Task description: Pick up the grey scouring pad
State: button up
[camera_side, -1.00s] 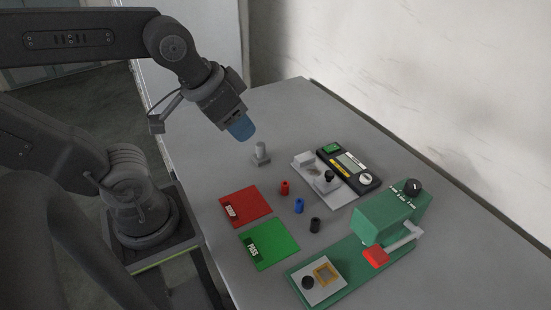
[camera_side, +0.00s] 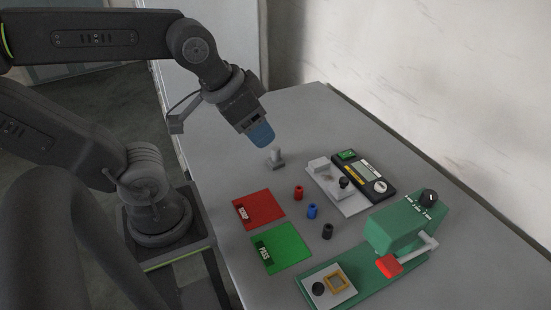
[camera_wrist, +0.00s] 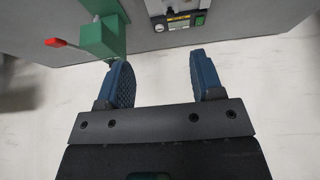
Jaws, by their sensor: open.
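I cannot clearly pick out a grey scouring pad in either view. A small grey block with an upright post (camera_side: 276,158) stands on the grey table below my gripper; it does not look clearly like a pad. My gripper (camera_side: 261,135) has blue fingertips and hangs above the far part of the table, apart from everything. In the wrist view my gripper (camera_wrist: 163,77) has its two blue ribbed fingers spread, with nothing between them.
A red SCRAP mat (camera_side: 258,209), a green PASS mat (camera_side: 284,248), and red (camera_side: 298,192), blue (camera_side: 312,211) and black (camera_side: 327,231) cylinders lie mid-table. A black meter (camera_side: 362,172) stands beside a pale plate (camera_side: 351,206). A green press (camera_side: 390,228) is at front right.

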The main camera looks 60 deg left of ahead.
jog(key=n+g+y, duration=0.1)
jog(key=n+g, duration=0.4)
jog(key=n, duration=0.4)
send_over(276, 147)
jog(key=s+d, duration=0.2)
notch_tip(276, 147, down, 14)
jog(key=f, duration=0.2)
jog(key=w+f, duration=0.1)
jog(key=f, duration=0.5)
jog(key=shift+w+a+f, duration=0.15)
jog(key=shift+a+f, duration=0.05)
jog(key=shift+a, duration=0.2)
jog(key=shift+t, duration=0.3)
jog(key=shift+w+a+f, duration=0.1)
jog(key=shift+a+f, duration=0.1)
jog(key=shift+f, duration=0.65)
jog(key=shift+w+a+f, duration=0.15)
jog(key=shift+a+f, duration=0.1)
jog(key=shift+f, duration=0.6)
jog(key=shift+w+a+f, duration=0.1)
jog(key=shift+a+f, duration=0.1)
jog(key=shift+f, duration=0.65)
jog(key=shift+c, duration=0.2)
